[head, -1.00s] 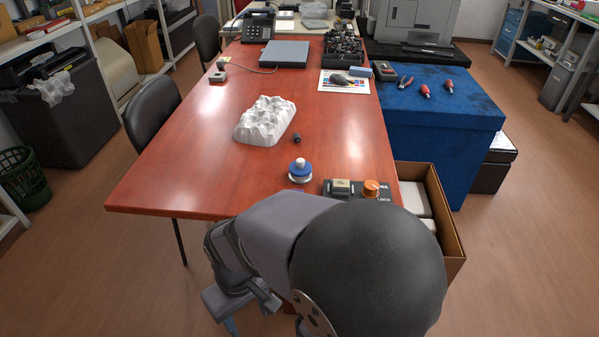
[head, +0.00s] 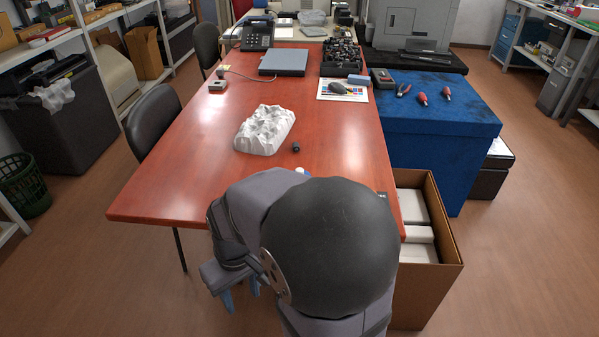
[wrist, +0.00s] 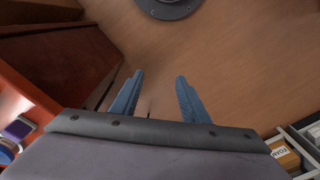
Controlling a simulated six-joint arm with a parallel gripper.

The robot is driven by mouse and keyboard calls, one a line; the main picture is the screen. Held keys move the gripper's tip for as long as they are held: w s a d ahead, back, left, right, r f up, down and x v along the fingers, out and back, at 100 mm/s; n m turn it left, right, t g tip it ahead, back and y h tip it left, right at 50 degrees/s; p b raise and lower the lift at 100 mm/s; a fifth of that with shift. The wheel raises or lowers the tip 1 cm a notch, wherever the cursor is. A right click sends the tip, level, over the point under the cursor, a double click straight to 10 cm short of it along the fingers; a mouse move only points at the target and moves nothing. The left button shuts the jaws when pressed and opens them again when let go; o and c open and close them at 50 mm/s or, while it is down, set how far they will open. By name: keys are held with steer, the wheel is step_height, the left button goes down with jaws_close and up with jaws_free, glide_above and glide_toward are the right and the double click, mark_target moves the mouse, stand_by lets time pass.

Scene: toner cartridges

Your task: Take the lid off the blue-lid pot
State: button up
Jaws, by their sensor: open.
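The blue-lid pot (head: 303,171) stands on the near part of the red-brown table. In the head view my arm hides nearly all of it, leaving only a small white and blue bit. Bluish shapes show at the lower left edge of the wrist view, but I cannot tell which is the pot. My gripper (head: 240,292) hangs off the table's near edge, to the left of and below the pot in the head view. In the wrist view its two blue fingers (wrist: 157,95) are apart with nothing between them, over the floor.
On the table (head: 170,190), a small dark knob (head: 296,147) and a white lumpy block (head: 265,130) lie beyond the pot. An open cardboard box (head: 440,285) with white packages stands at the table's right. A blue-covered bench (head: 440,150) is behind it. The table's left side is clear.

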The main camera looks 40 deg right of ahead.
steer(key=w+d+r+t+p, duration=0.1)
steer(key=w+d+r+p, duration=0.2)
steer(key=w+d+r, duration=0.3)
steer(key=t+p, duration=0.3)
steer(key=p, duration=0.5)
glide_toward(300, 170)
steer(key=shift+p+x, duration=0.95)
steer(key=shift+x, duration=3.2)
steer(key=shift+c, duration=0.2)
jaws_close()
